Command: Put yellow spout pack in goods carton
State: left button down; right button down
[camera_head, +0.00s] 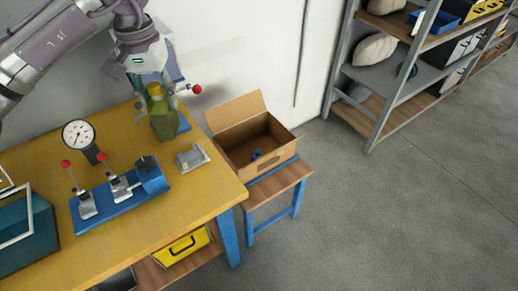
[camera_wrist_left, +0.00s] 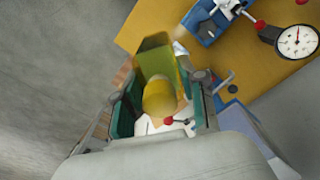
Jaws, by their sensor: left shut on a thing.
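The yellow spout pack (camera_head: 164,121) is a greenish-yellow pouch with a yellow cap on top. It is upright near the back right part of the yellow table. My left gripper (camera_head: 155,92) is shut on it near the cap, coming from above. In the left wrist view the pack (camera_wrist_left: 160,70) sits between the fingers of my left gripper (camera_wrist_left: 160,105). I cannot tell whether its base touches the table. The goods carton (camera_head: 238,116) is an open cardboard box to the right, with a small dark blue item inside. My right gripper is not in view.
The carton stands on a small wooden stool (camera_head: 285,178) with blue legs. On the table (camera_head: 190,205) are a blue clamp fixture (camera_head: 118,197), a dial gauge (camera_head: 77,134), a small grey metal part (camera_head: 192,157) and red-knobbed levers. Shelves (camera_head: 400,75) stand at the back right.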

aim_at(250, 151)
jog(key=i+l, duration=0.2)
jog(key=l, duration=0.15)
jog(key=i+l+u, duration=0.1)
jog(key=i+l, duration=0.25)
jog(key=l, duration=0.3)
jog(key=i+l, duration=0.2)
jog(key=l, duration=0.2)
jog(key=j+u, duration=0.05)
